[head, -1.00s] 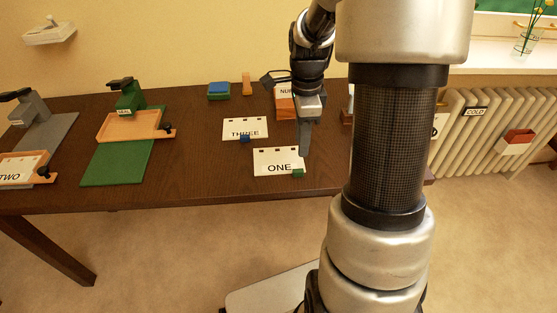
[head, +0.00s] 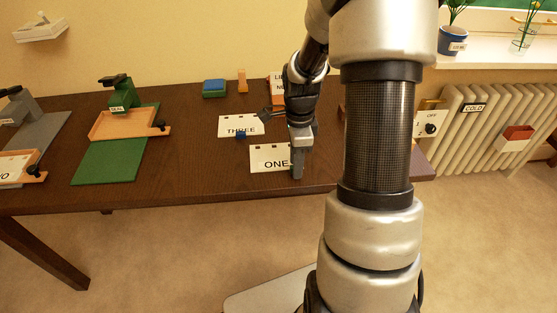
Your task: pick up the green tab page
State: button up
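The page marked ONE (head: 267,154) lies flat near the front edge of the brown desk. Its green tab, at the lower right corner a second ago, is now hidden behind my gripper. My gripper (head: 297,174) points down over the right end of this page, its tips at the front right corner. I cannot tell whether the tips touch the page or whether the fingers are apart. The page marked THREE (head: 236,122), with a blue tab (head: 241,135), lies just behind it.
Left on the desk (head: 195,185) are a green punch stand with an orange tray (head: 128,124), a green mat (head: 108,163) and a grey stand (head: 18,106). A blue-topped green pad (head: 214,89) and an orange block (head: 242,80) stand at the back. A radiator (head: 470,125) is right.

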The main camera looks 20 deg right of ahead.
jog(key=shift+c, duration=0.2)
grip_shut()
jog(key=shift+r, duration=0.15)
